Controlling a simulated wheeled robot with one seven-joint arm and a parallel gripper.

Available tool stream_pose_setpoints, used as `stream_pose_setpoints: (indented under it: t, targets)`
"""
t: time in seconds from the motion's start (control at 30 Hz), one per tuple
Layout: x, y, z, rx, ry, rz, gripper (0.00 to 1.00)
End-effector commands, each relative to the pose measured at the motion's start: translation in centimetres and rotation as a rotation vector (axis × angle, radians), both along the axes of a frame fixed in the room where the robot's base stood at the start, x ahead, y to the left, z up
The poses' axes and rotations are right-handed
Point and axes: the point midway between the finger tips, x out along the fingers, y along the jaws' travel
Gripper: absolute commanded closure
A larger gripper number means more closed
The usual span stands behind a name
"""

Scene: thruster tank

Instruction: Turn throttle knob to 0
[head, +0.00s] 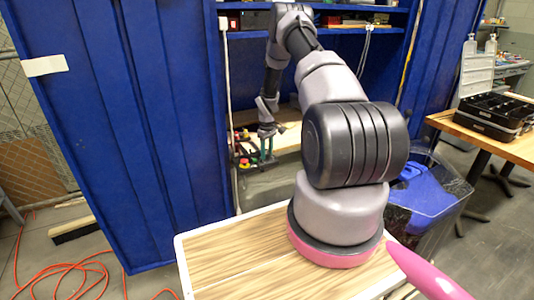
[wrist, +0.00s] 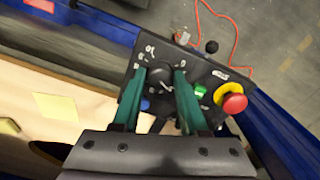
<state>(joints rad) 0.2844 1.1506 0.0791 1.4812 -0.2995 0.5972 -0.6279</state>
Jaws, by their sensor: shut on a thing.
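The throttle knob (wrist: 160,70) is a dark round knob on a black control panel (wrist: 215,72) with white markings around it. In the wrist view my gripper (wrist: 162,72) has its two green fingers on either side of the knob, shut on it. The knob's pointer and exact setting are too dark and partly hidden to read. In the head view my gripper (head: 265,152) is at the panel (head: 243,150), small and far off, and the knob cannot be made out there.
A red emergency button (wrist: 234,103) on a yellow ring and a green button (wrist: 200,92) sit right of the knob. A black-tipped lever (wrist: 211,47) stands at the panel's far edge. Blue cabinet doors (head: 110,120) flank the workspace. An orange cord (head: 65,272) lies on the floor.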

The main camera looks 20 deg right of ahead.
Motion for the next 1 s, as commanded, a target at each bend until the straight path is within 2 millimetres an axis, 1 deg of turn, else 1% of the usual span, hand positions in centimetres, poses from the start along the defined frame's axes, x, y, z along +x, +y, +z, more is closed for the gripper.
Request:
stream_pose_setpoints:
  t: [1.0]
  targets:
    - [-0.06, -0.04, -0.05, 0.000, 0.001, 0.953, 1.00]
